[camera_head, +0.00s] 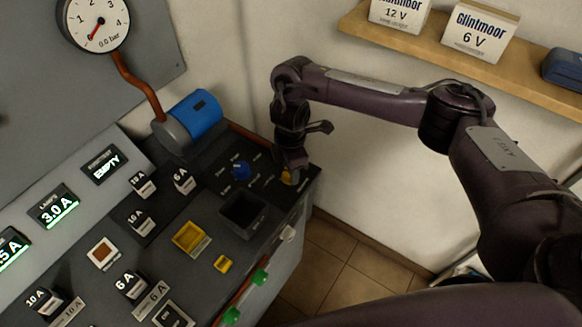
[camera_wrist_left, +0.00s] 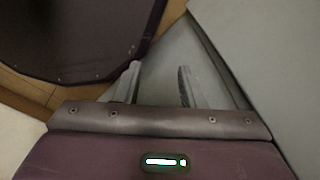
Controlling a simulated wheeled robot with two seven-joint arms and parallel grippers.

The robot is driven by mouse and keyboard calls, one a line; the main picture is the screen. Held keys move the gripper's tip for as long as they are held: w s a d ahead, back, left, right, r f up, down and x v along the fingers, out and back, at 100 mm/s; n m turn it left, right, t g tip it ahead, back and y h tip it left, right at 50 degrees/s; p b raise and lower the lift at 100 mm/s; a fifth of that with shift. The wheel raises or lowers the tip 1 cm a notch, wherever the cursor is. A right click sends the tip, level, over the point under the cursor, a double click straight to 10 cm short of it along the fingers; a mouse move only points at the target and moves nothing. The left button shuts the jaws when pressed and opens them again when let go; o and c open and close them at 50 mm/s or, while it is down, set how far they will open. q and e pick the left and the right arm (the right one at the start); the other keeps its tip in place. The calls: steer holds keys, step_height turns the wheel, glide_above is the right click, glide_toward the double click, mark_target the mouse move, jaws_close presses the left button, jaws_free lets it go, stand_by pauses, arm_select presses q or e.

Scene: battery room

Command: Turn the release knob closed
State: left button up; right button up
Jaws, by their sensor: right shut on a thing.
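My right arm reaches in from the right in the head view. A blue knob (camera_head: 241,170) stands on the same panel to the left, apart from the gripper. My left gripper (camera_wrist_left: 158,85) shows in the left wrist view, fingers apart and empty.
A blue cylinder (camera_head: 195,117) with a copper pipe stands behind the panel. The console (camera_head: 195,262) bears several labelled fuses, an open dark bin (camera_head: 243,214) and a yellow tray (camera_head: 190,238). A wooden shelf (camera_head: 430,45) with boxes is on the wall above my right arm.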

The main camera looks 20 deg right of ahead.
steer(key=shift+w+r+n, duration=0.15)
steer(key=shift+n, duration=2.15)
steer(key=o, duration=1)
step_height(320, 180, up, 8)
steer(key=shift+f+p, duration=0.15)
steer(key=shift+p, duration=0.65)
